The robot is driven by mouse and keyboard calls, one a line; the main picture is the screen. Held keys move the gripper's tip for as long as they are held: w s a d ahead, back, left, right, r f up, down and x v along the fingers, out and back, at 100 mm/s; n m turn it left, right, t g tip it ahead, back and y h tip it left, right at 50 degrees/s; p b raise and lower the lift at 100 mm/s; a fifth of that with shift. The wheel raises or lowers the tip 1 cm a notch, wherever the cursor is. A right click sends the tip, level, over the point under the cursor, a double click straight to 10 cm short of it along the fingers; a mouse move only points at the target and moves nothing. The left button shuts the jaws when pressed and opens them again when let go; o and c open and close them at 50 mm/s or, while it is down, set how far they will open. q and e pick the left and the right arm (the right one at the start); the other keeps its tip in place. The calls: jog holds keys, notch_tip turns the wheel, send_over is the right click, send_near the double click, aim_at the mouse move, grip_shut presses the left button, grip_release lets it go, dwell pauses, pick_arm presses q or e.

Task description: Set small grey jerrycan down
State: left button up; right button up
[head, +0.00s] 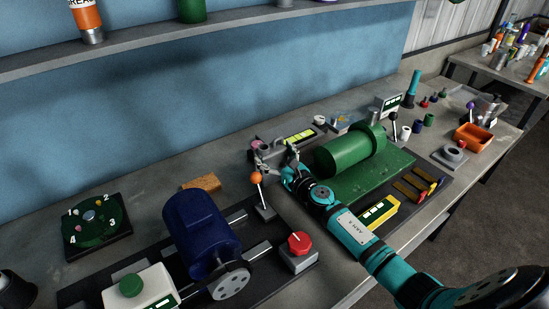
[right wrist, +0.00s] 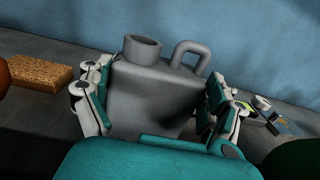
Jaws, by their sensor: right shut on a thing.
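The small grey jerrycan (right wrist: 152,98) is upright between the fingers of my right gripper in the right wrist view, with its round spout and looped handle on top. My right gripper (head: 273,158) is shut on it, one finger on each side. In the head view the jerrycan is mostly hidden by the fingers, over the back of the workbench (head: 150,185) near the blue wall. I cannot tell whether its base touches the bench. My left gripper is not in view.
An orange-knobbed lever (head: 257,179) stands close in front of the gripper. A green cylindrical machine (head: 345,152) is to the right, and a dark blue motor (head: 200,228) to the front left. A brown sponge-like block (head: 202,183) lies left. Bare bench shows along the wall.

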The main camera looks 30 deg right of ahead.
jog(key=o, duration=1.3)
jog(key=shift+o, duration=0.5)
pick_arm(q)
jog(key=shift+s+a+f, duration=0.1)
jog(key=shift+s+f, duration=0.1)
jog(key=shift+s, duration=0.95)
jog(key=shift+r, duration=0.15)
pick_arm(e)
jog(key=shift+r, duration=0.1)
